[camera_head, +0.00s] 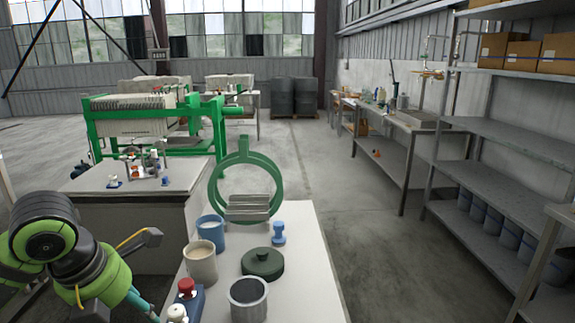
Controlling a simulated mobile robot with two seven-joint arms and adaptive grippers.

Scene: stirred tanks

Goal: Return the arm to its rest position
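My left arm, with green and black joints, shows at the lower left beside the near table (308,262). Its fingers cannot be made out, and the arm's lower end runs out at the bottom edge. My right arm and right gripper are not in view. On the near table stand a blue cup (210,232), a beige cup (200,263), a grey cup (248,299) with dark contents, a dark green lidded disc (262,263) and a small blue knobbed piece (278,233). A green ring stand (273,172) stands upright at its far end.
A blue box with a red button (187,288) is at the table's near left edge. A grey cabinet (130,222) and a green filter press (150,120) stand at left. Metal shelves (500,205) and a long bench (400,130) line the right. The floor between is clear.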

